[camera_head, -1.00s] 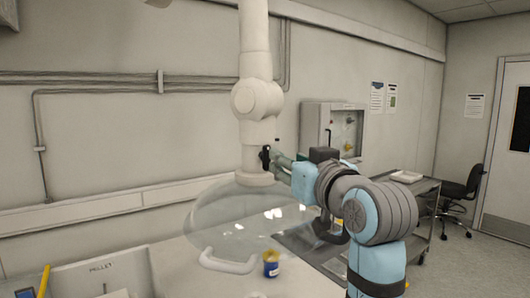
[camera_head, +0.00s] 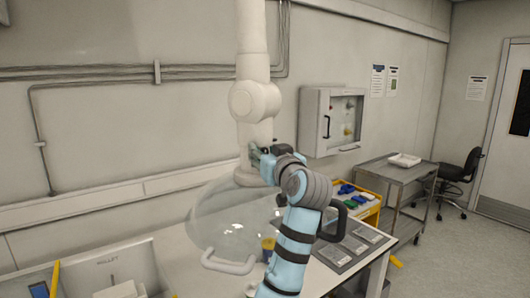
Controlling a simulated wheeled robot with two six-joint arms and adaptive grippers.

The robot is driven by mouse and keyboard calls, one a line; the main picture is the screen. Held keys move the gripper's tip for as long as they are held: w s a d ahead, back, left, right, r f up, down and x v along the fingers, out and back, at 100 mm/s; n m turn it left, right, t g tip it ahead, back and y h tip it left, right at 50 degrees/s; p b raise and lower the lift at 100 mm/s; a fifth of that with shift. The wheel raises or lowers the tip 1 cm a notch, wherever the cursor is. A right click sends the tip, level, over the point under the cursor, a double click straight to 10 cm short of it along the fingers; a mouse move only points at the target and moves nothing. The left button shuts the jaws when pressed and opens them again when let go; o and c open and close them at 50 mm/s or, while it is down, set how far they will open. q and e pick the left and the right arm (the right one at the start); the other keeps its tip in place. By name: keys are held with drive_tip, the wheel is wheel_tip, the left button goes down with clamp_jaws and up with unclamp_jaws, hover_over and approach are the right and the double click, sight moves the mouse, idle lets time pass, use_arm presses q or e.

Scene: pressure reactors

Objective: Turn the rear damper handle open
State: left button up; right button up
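A white jointed extraction arm (camera_head: 254,103) hangs down the wall and ends in a clear dome hood (camera_head: 213,217) with a pale handle (camera_head: 229,263) on its front rim. The dark damper handle on the lower tube, just above the dome, is mostly hidden by my gripper. My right gripper (camera_head: 255,156) is at the front right of that tube, its fingers over the spot where the damper handle sits. Whether the fingers are closed on the handle is too small and covered to tell. My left gripper is not in view.
A small blue and yellow tub (camera_head: 268,249) stands on the white table beneath the dome. Grey flat plates (camera_head: 346,250) and a yellow bin of coloured items (camera_head: 358,206) are to the right. A grey cart (camera_head: 402,177) and wall cabinet (camera_head: 331,121) stand behind.

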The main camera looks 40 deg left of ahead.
use_arm(q)
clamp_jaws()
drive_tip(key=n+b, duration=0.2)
drive_tip(key=b, duration=0.1)
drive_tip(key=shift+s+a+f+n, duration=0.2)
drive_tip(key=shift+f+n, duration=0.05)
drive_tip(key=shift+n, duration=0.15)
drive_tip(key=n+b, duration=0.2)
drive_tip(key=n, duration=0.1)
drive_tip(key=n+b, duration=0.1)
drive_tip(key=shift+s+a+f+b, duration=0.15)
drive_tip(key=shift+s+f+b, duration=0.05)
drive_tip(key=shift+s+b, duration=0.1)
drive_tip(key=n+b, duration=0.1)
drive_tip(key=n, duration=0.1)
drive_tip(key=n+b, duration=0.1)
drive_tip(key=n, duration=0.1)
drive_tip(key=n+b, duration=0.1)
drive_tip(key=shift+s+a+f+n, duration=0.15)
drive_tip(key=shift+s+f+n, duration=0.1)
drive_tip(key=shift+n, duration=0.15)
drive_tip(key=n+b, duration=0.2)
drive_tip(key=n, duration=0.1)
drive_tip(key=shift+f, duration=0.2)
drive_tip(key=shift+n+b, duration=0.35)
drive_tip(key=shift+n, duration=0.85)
